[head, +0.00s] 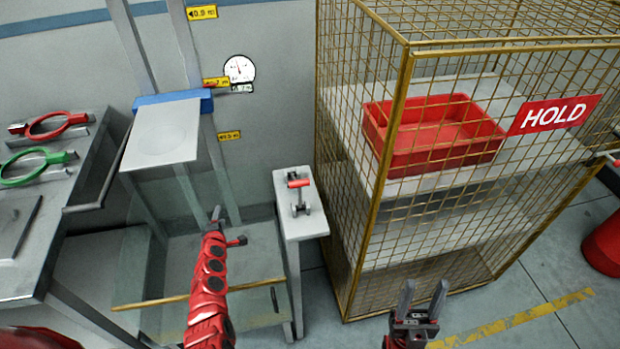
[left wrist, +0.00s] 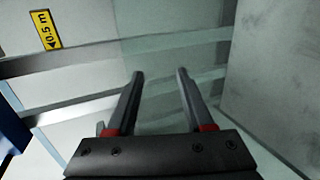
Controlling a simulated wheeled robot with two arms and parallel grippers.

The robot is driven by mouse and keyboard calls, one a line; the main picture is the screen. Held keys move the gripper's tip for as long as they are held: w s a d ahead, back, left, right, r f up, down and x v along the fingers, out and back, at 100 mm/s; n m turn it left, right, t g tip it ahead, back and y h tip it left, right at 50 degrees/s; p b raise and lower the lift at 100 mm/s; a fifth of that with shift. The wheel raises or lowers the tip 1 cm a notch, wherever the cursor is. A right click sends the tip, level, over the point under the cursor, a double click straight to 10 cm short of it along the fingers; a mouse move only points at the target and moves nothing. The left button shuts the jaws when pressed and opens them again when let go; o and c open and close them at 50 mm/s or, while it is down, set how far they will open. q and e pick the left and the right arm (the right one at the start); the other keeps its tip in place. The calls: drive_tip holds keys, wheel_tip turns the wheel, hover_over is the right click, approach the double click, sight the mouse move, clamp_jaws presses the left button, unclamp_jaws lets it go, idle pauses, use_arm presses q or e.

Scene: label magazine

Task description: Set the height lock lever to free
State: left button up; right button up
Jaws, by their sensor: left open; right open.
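My left gripper (head: 229,226) is open and empty, to the left of the pedestal and apart from the lever. In the left wrist view its two fingers (left wrist: 160,73) stand apart with nothing between them, and the lever does not show. My right gripper (head: 423,299) is open and empty in front of the wire cage, far from the lever.
A wire cage (head: 400,110) with a red bin (head: 435,150) and a HOLD sign (head: 555,115) stands right of the pedestal. A lift platform (head: 166,135) on rails, with a dial (head: 239,69), is at the left. A bench (head: 60,200) holds red and green tools.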

use_arm(q)
drive_tip(key=w+d+r+n+g+h, duration=0.25)
drive_tip(key=d+r+h, duration=0.45)
drive_tip(key=d+h, duration=0.35)
drive_tip(key=s+d+r+m+g+h, duration=0.25)
drive_tip(key=s+r+h, duration=0.25)
drive_tip(key=r, duration=0.3)
drive_tip(key=s+d+r+m+g+h, duration=0.1)
drive_tip(key=s+r+g+h, duration=0.2)
drive_tip(key=s+r+h, duration=0.45)
drive_tip(key=w+d, duration=0.2)
drive_tip(key=d, duration=0.3)
drive_tip(key=w+d+y+p, duration=0.1)
drive_tip(key=w+d, duration=0.1)
drive_tip(key=d, duration=0.3)
drive_tip(key=w+d+r+y, duration=0.1)
drive_tip(key=w+d, duration=0.1)
drive_tip(key=d, duration=0.3)
drive_tip(key=shift+w+d+p, duration=0.15)
drive_tip(key=shift+w+p, duration=0.25)
drive_tip(key=shift+w+d, duration=0.2)
drive_tip(key=shift+d, duration=0.25)
drive_tip(key=shift+c, duration=0.2)
clamp_jaws()
